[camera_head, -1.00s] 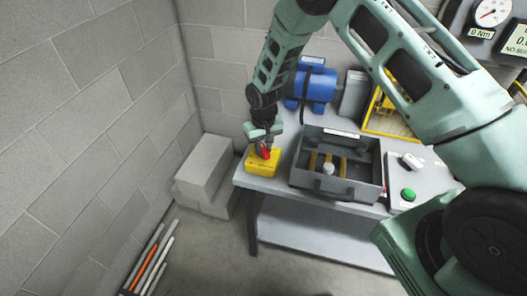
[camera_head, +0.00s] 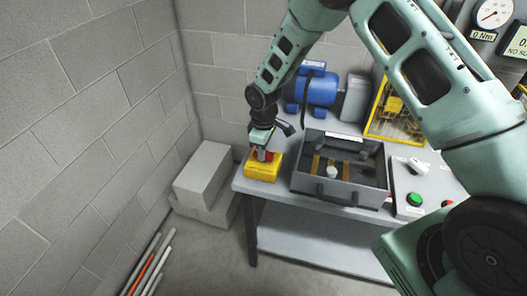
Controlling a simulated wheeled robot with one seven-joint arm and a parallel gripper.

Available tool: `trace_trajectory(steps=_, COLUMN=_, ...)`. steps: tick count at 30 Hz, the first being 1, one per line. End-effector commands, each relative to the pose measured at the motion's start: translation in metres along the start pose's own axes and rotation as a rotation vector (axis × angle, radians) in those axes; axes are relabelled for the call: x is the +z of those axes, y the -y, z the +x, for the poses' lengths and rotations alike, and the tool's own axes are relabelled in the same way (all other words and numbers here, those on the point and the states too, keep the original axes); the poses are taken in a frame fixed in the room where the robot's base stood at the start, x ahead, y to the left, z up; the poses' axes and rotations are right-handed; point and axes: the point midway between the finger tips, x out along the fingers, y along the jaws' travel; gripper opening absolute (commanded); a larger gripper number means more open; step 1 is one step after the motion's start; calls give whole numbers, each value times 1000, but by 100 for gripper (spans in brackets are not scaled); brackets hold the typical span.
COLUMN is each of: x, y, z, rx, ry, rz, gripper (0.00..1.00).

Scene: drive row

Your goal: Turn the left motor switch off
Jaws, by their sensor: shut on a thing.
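The left motor switch is a yellow box (camera_head: 262,166) with a red handle (camera_head: 269,155), at the left front corner of the grey bench. My gripper (camera_head: 264,154) points down over the box and is shut on the red handle. The jaws hide much of the handle, so its exact angle is hard to tell. A blue motor (camera_head: 316,88) stands behind on the bench against the wall.
Right of the switch sits an open grey box (camera_head: 338,190) with parts inside. A panel with a green button (camera_head: 414,199) and a selector knob (camera_head: 418,165) lies further right. A yellow cage (camera_head: 395,118) stands behind. Concrete blocks (camera_head: 205,171) stand left of the bench.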

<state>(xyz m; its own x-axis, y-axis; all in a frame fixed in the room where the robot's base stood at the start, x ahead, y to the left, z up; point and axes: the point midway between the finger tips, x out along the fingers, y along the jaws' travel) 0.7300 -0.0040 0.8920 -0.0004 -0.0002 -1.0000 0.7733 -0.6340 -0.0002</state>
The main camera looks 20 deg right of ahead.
Motion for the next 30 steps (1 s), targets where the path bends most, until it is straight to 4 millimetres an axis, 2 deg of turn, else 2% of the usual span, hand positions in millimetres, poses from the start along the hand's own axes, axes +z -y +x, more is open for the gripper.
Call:
trace_trajectory(steps=8, x=0, y=0, z=0, rx=1, ry=-1, rz=-67, gripper=1)
trace_trajectory(steps=21, x=0, y=0, z=-1, rx=1, ry=-1, rz=-76, gripper=1)
trace_trajectory(steps=22, x=0, y=0, z=-1, rx=1, ry=-1, rz=-76, gripper=29)
trace_trajectory(steps=24, x=0, y=0, z=-1, rx=1, ry=-1, rz=-76, gripper=45)
trace_trajectory(steps=30, x=0, y=0, z=0, rx=1, ry=0, rz=-74, gripper=45)
